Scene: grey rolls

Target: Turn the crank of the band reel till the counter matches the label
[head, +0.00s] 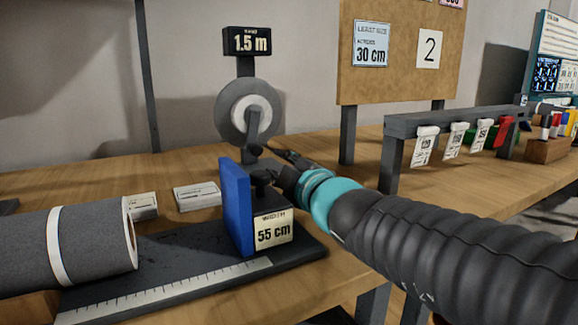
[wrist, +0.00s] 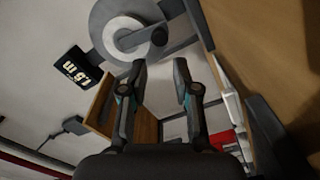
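The band reel (head: 229,113) is a grey disc with a pale hub on a post at the back of the table. A dark display (head: 247,41) above it reads 1.5 m; its small top line is unclear. The crank arm (head: 253,125) hangs down from the hub, with a dark knob (head: 254,149) at its lower end. In the wrist view the knob (wrist: 159,36) lies beyond the fingertips, roughly between them. My gripper (head: 270,166) is just in front of the reel, behind the blue plate. The wrist view shows its fingers (wrist: 160,68) apart with nothing between them.
A blue upright plate (head: 238,207) and a block labelled 55 cm (head: 273,230) stand close below my gripper. A grey roll (head: 90,240) lies at left. A rail with hanging tags (head: 427,145) stands at right. A board (head: 400,75) carries 30 cm and 2 notes.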

